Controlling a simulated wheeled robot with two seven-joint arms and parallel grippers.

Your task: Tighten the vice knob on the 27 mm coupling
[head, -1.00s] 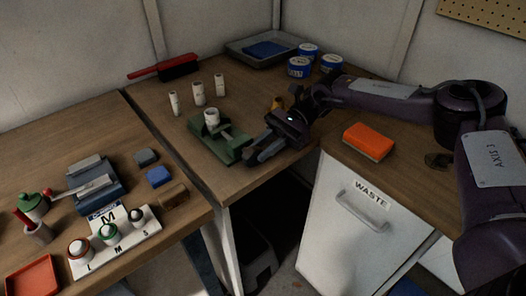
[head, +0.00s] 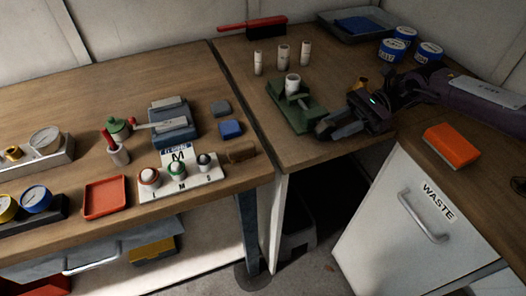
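A green vice (head: 295,108) stands on the right-hand bench with a short white coupling (head: 292,85) upright in it. Its grey screw or bar shows beside the coupling. My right gripper (head: 328,130) is at the vice's right front end, its fingers pointing left and low over the bench. The knob itself is not clearly visible; the fingers seem to cover that end. I cannot tell whether they touch or grip it. My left gripper is out of view.
Three white couplings (head: 283,53) stand behind the vice. An orange block (head: 447,143) lies right, above the WASTE drawer (head: 424,218). Blue-and-white tins (head: 393,50) and a grey tray (head: 352,26) are behind. The left bench holds a marked stand (head: 198,183) and a red tray (head: 105,197).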

